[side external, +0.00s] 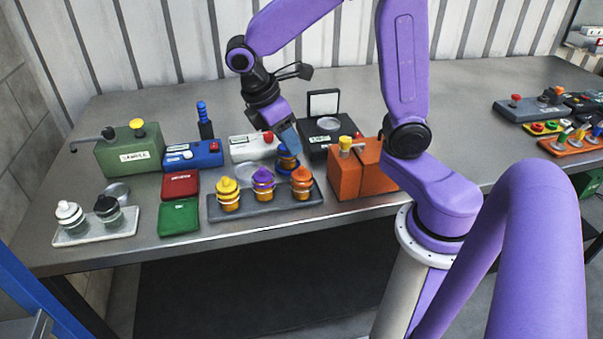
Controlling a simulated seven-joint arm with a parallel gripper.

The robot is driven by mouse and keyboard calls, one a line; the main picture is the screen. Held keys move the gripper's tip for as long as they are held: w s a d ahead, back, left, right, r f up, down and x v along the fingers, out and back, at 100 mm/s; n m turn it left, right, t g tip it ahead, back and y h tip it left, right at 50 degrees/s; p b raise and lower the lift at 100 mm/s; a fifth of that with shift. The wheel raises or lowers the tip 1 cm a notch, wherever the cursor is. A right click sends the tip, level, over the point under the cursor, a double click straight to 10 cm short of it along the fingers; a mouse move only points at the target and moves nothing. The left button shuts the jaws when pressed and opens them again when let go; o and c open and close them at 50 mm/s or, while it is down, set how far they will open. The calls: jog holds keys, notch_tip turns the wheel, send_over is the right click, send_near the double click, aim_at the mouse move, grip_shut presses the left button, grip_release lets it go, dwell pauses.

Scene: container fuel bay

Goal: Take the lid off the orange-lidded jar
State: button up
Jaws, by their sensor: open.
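The orange-lidded jar (302,184) stands upright at the right end of a dark grey tray (240,213), its orange knobbed lid seated on an amber body. A yellow-lidded jar (228,194) and a purple-lidded jar (263,183) stand to its left on the same tray. My gripper (293,150) points down and is open, above and behind the orange-lidded jar, close to a blue-lidded jar (287,160). The fingers partly overlap the blue-lidded jar in this view. I cannot tell whether they touch it. My gripper is apart from the orange lid.
An orange box with a yellow knob (365,178) stands just right of the tray. A black case with a raised lid (322,125) is behind. Red (180,184) and green (179,217) boxes lie left. The table's front edge is close.

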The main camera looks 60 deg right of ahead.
aim_at(302, 167)
jog(key=shift+x, duration=1.25)
jog(key=shift+s+a+x, duration=0.1)
jog(key=shift+a+x, duration=0.1)
jog(key=shift+x, duration=1.1)
jog(key=shift+s+a+x, duration=0.1)
jog(key=shift+a+x, duration=0.05)
jog(key=shift+x, duration=1.2)
grip_shut()
